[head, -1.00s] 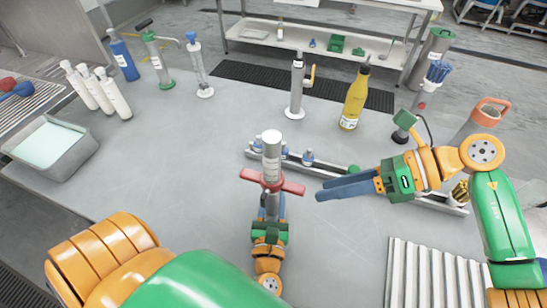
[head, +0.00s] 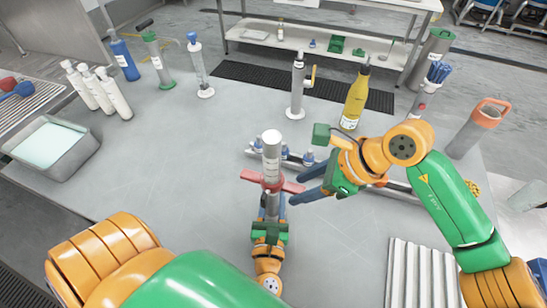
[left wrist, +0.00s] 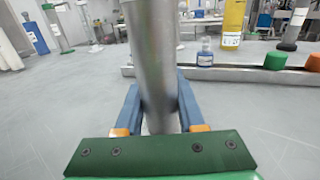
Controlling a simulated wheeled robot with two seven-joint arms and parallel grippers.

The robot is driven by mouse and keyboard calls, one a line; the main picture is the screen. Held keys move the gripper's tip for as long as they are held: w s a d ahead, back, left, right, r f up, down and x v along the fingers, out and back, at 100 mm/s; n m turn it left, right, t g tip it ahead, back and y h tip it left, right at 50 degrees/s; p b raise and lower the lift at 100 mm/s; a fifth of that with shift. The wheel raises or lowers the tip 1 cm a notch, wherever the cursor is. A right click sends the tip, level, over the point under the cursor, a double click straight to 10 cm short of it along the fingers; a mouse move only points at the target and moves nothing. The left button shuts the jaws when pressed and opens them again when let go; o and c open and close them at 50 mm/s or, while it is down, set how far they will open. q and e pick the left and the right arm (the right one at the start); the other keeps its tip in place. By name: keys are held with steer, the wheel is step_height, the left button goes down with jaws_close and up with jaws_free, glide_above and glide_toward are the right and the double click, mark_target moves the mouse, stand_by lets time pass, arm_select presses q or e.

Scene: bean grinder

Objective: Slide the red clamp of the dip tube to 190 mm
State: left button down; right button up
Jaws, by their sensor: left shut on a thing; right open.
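The dip tube (head: 272,151) is a grey cylinder with a white top, standing roughly upright in the middle of the head view. Its red clamp (head: 250,176) has two side wings and sits around the tube below the white label. My left gripper (head: 271,208) is shut on the tube beneath the clamp; the left wrist view shows the tube (left wrist: 153,50) between the blue fingers. My right gripper (head: 296,189) is open at the clamp's right wing, with a finger on either side of the wing's end. Whether they touch is unclear. No scale marks are readable.
A rail with small blue-capped bottles (head: 308,157) lies behind the tube. A corrugated tray (head: 420,275) is at front right.

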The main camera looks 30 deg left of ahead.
jaws_close()
steer(key=shift+r, duration=0.1)
steer(key=shift+r, duration=0.25)
steer(key=shift+o, duration=1.2)
jaws_free()
steer(key=shift+v, duration=2.5)
